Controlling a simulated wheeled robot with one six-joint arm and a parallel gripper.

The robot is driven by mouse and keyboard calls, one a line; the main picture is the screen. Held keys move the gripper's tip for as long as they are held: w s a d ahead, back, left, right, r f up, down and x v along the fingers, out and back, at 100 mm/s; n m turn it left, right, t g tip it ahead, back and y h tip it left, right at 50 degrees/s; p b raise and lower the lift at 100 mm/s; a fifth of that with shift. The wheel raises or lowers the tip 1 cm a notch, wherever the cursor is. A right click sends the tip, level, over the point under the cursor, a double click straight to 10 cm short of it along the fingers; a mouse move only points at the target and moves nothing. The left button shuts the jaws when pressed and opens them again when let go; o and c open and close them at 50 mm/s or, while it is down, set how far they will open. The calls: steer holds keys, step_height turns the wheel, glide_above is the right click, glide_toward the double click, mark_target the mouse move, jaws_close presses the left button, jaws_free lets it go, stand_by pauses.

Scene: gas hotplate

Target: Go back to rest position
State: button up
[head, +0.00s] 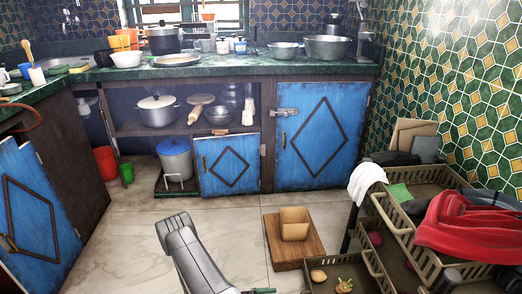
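A grey link of my arm rises from the bottom edge in the head view, left of centre, over the tiled floor. The gripper's fingers do not show, so I cannot see whether it holds anything. A small dark green piece is cut off at the bottom edge beside the arm; I cannot tell what it is. No gas hotplate can be made out.
A wooden block with a tan box (294,224) stands on the floor right of my arm. A basket rack (432,262) with a red cloth (462,228) fills the lower right. Blue cabinets (322,136) and a green counter (225,66) line the back. Floor between is clear.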

steer(key=shift+w+d+b, duration=0.15)
steer(key=shift+d+b, duration=0.25)
steer(key=shift+d, duration=1.6)
steer(key=shift+w+d+b, duration=0.15)
steer(key=shift+d+b, duration=0.2)
steer(key=shift+d, duration=1.6)
steer(key=shift+w+d+b, duration=0.15)
steer(key=shift+d+b, duration=0.25)
steer(key=shift+d, duration=1.6)
steer(key=shift+r, duration=0.1)
